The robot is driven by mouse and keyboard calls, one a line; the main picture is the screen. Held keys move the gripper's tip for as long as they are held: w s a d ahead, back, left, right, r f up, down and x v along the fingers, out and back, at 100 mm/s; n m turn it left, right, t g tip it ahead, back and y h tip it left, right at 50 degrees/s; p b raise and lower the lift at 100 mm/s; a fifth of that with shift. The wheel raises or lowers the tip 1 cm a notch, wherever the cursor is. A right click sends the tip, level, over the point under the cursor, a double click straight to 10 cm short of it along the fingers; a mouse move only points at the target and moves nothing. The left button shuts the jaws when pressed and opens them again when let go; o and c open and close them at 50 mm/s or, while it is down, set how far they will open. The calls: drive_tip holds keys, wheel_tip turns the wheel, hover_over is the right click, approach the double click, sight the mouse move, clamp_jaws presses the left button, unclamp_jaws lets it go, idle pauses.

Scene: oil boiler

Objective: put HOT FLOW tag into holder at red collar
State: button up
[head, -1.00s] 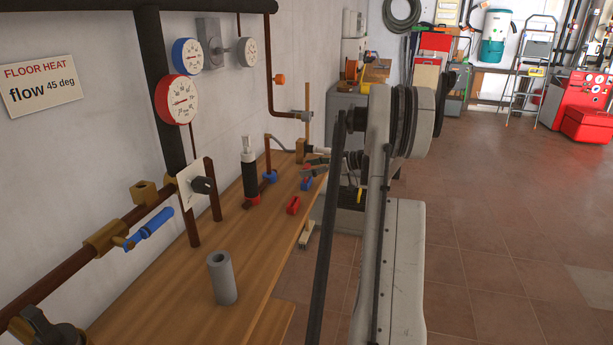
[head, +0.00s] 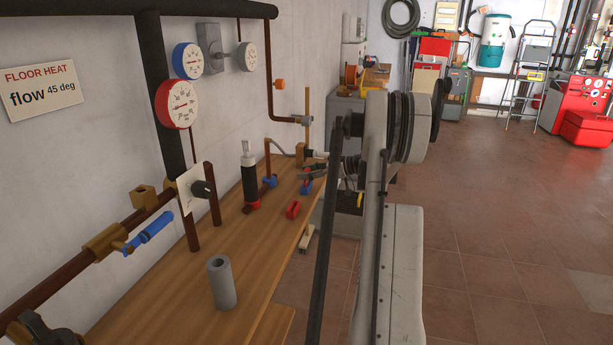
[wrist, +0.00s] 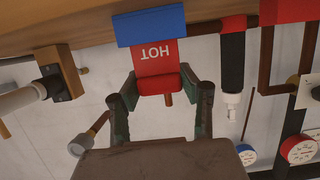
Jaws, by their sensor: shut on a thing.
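The red HOT tag (wrist: 156,58) shows upside down in the wrist view, its red grip end between my fingertips. My gripper (wrist: 160,90) is shut on it; the gripper also shows small in the head view (head: 313,172). The tag's far end meets a blue block (wrist: 151,25); I cannot tell whether it sits in or above it. That block stands on the bench in the head view (head: 306,187). A red block (head: 293,209), likely the holder, lies nearer on the bench. The red collar (head: 252,205) rings the base of a black, white-topped cylinder (head: 248,176).
The wooden bench (head: 190,285) runs along the wall, with a grey hollow cylinder (head: 222,282) near its front. A blue collar (head: 270,181) and brown pipes stand behind the blocks. Gauges (head: 177,104) hang on the wall.

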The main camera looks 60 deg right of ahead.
drive_tip(key=shift+r, duration=0.45)
wheel_tip(320, 180, up, 4)
drive_tip(key=shift+a+f+p, duration=0.15)
drive_tip(key=shift+p, duration=0.45)
drive_tip(key=w+a+r+p, duration=0.1)
drive_tip(key=a+r, duration=0.2)
drive_tip(key=a, duration=0.2)
drive_tip(key=w+a+r, duration=0.2)
drive_tip(key=a+r, duration=0.1)
drive_tip(key=a, duration=0.2)
drive_tip(key=shift+w+a+r+p, duration=0.15)
drive_tip(key=shift+w+a+p, duration=0.1)
drive_tip(key=shift+a+p, duration=0.15)
drive_tip(key=s+a+f+b, duration=0.2)
drive_tip(key=s+a, duration=0.1)
drive_tip(key=s, duration=0.5)
drive_tip(key=shift+s+f, duration=0.15)
drive_tip(key=shift+f, duration=0.1)
drive_tip(key=shift+f+b, duration=0.15)
drive_tip(key=shift+b, duration=0.15)
drive_tip(key=shift+f+b, duration=1.6)
drive_tip(key=shift+f, duration=0.65)
